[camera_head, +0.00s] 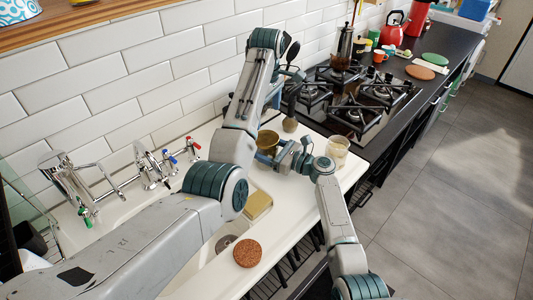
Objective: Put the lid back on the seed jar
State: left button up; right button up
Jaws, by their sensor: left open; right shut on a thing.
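A clear jar with pale contents (337,148) stands open on the white counter near the hob; it looks like the seed jar. A round brown cork-like disc (247,253) lies flat on the front of the counter; I cannot tell whether it is the lid. My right gripper (281,156) points left beside a brass-coloured bowl (267,140). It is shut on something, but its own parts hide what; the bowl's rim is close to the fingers. My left gripper (296,75) is open, raised above the counter's back, partly hidden by its wrist.
A small brown vase (290,124) stands behind the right gripper, close under the left. The gas hob (357,96) is to the right. The sink with its taps (155,168) is left, with a yellow sponge (257,205) near it. My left arm covers much of the sink.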

aim_at(267, 138)
pick_arm(q)
jog(key=n, duration=1.5)
jog(key=shift+s+f, duration=0.1)
jog(key=shift+f, duration=3.9)
